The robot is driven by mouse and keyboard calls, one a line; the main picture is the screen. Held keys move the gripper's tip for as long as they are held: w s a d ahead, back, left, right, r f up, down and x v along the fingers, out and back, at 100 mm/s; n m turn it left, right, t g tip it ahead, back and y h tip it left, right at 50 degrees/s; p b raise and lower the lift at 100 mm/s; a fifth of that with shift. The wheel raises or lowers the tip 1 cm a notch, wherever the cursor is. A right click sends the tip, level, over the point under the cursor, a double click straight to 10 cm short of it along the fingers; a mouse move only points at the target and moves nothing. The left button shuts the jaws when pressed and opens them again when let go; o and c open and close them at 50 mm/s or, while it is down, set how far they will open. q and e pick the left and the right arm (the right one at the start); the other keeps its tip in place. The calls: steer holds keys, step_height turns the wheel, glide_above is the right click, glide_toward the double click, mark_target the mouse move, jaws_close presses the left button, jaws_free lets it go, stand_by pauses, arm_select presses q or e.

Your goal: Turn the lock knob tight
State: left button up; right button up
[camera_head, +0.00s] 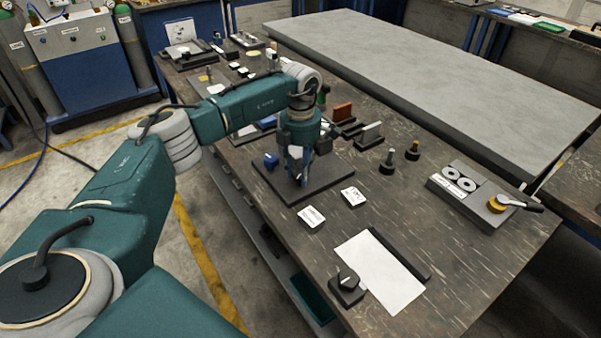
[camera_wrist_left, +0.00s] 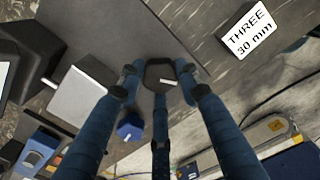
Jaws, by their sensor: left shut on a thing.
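In the left wrist view, a dark, many-sided lock knob (camera_wrist_left: 160,72) with a white mark on its face sits between the tips of my left gripper (camera_wrist_left: 158,80). The fingers are shut on it from both sides. In the head view my left gripper (camera_head: 298,168) points down over a dark base plate (camera_head: 318,186); the knob is hidden there by the fingers. A blue knob (camera_head: 271,160) stands beside the gripper; it also shows in the left wrist view (camera_wrist_left: 130,127). A pale block (camera_wrist_left: 82,96) is left of the fingers. My right gripper is not in view.
A label card (camera_wrist_left: 248,35) reads "THREE 30 mm". Two white cards (camera_head: 311,217) (camera_head: 353,197) lie near the plate. Dark upright posts (camera_head: 388,162), a grey block with rings (camera_head: 470,194) and a white sheet (camera_head: 380,272) are farther right and forward. Bare bench lies between them.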

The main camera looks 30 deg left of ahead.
mark_target(300, 174)
arm_select(q)
steer(key=m+b, duration=0.1)
steer(key=m, duration=0.4)
steer(key=shift+m, duration=0.7)
steer(key=o, duration=1.2)
steer(key=shift+c, duration=0.2)
steer(key=shift+r, duration=0.25)
step_height(300, 174, up, 12)
steer(key=shift+f, duration=0.2)
steer(key=shift+f, duration=0.1)
